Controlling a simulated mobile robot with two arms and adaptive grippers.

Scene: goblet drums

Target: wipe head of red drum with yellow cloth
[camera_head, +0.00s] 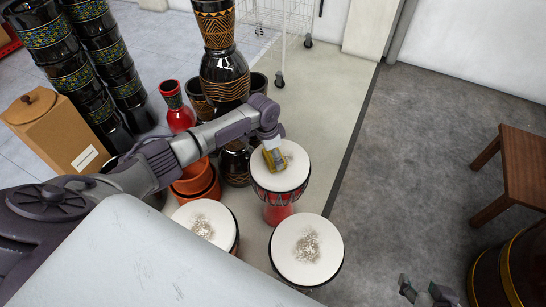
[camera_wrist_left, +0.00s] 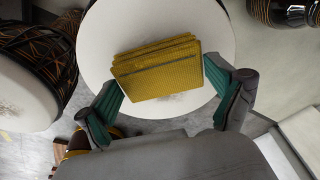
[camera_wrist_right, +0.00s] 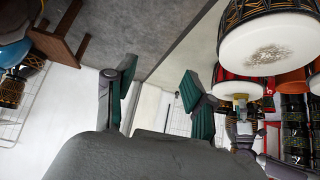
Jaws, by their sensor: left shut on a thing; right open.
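The red drum (camera_head: 278,210) stands upright at the centre of the head view, with a white head and a dark rim. My left gripper (camera_head: 274,160) is over its head, shut on the folded yellow cloth (camera_wrist_left: 158,67). In the left wrist view the cloth lies between the fingers over the white drum head (camera_wrist_left: 110,30). A grey smudge shows at the cloth's near edge, partly hidden. I cannot tell whether the cloth presses on the head. My right gripper (camera_head: 428,292) is open and empty at the lower right, away from the drums.
Two more white-headed drums with speckled dirt stand nearer, one at front left (camera_head: 204,224) and one at front right (camera_head: 306,250). Tall dark drums (camera_head: 224,75) stand behind my left arm. A wooden stool (camera_head: 520,165) is at right. Grey floor between is clear.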

